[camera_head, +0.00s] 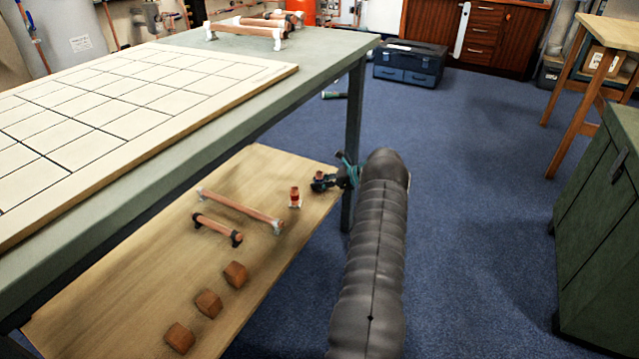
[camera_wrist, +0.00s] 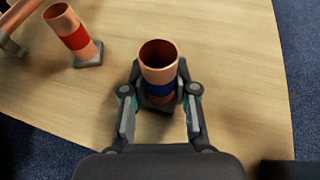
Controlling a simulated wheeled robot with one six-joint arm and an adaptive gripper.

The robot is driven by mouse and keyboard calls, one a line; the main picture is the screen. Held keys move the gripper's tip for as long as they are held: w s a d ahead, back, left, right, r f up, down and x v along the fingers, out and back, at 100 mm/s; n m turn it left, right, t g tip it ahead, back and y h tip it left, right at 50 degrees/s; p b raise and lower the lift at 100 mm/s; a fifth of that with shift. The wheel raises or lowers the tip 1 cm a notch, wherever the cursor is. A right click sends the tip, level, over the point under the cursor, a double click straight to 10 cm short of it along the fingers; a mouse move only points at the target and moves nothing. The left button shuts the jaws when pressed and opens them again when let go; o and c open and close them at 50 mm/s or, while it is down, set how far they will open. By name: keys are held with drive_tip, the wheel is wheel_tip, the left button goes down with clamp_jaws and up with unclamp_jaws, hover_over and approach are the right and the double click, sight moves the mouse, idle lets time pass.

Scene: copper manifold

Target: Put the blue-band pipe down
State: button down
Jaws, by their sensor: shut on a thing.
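The blue-band pipe (camera_wrist: 158,66) is a short upright copper tube with an open top, a blue band and a dark foot. My gripper (camera_wrist: 159,94) is shut on it, with one finger on each side near the band. In the head view my gripper (camera_head: 338,180) is over the right end of the low wooden shelf (camera_head: 130,265), and the copper top of the pipe (camera_head: 319,175) shows beside it. I cannot tell whether the foot touches the shelf.
A red-band pipe (camera_wrist: 68,30) stands upright to the left, apart from the held pipe. Two lying pipes (camera_head: 240,210) (camera_head: 217,228) and several brown blocks (camera_head: 208,303) are further along the shelf.

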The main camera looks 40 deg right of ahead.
drive_tip(key=c, duration=0.9)
unclamp_jaws()
drive_tip(key=shift+r, duration=0.2)
drive_tip(key=v, duration=1.2)
